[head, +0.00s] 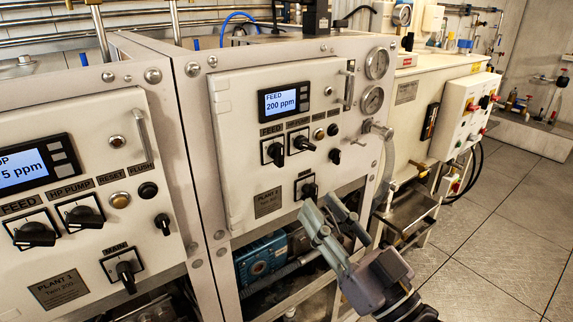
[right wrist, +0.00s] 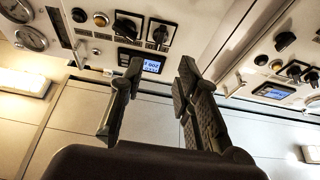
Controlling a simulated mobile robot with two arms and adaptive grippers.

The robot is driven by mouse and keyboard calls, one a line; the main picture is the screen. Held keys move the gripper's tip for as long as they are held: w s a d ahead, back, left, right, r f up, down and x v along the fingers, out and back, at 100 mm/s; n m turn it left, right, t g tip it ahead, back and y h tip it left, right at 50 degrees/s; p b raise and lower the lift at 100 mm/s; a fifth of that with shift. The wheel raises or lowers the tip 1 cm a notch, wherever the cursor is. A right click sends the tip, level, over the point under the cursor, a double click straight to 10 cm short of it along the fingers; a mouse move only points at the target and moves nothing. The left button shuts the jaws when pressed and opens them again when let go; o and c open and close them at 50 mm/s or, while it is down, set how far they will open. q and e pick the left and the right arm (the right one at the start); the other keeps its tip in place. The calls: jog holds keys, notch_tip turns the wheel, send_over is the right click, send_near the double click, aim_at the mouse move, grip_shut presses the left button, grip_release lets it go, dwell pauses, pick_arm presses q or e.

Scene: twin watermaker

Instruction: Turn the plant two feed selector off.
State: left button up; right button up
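The plant two panel (head: 235,185) is the white door in the middle of the head view, with a plate (head: 268,204) at its lower left. Its feed selector (head: 273,152) is a black knob under the FEED label; its handle looks roughly upright, slightly tilted. It also shows in the right wrist view (right wrist: 160,33), where the panel appears upside down. My right gripper (head: 322,204) is open and empty, below and right of this selector, with fingertips just in front of the panel's lower part. Its fingers (right wrist: 160,72) stand apart in the right wrist view. My left gripper is not in view.
The HP pump selector (head: 302,142) sits right of the feed selector. The main selector (head: 308,190) is close behind my right fingertips. The display (head: 283,101) reads 200 ppm. A door handle (head: 348,86) and gauges (head: 372,99) are at right. Plant one's panel (head: 70,250) is at left.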

aim_at(282, 157)
jog(key=p+x, duration=0.3)
jog(key=x, duration=0.7)
jog(key=shift+w+a+r, duration=0.15)
jog(key=shift+w+a, duration=0.05)
jog(key=shift+w, duration=0.1)
jog(key=shift+c, duration=0.5)
grip_shut()
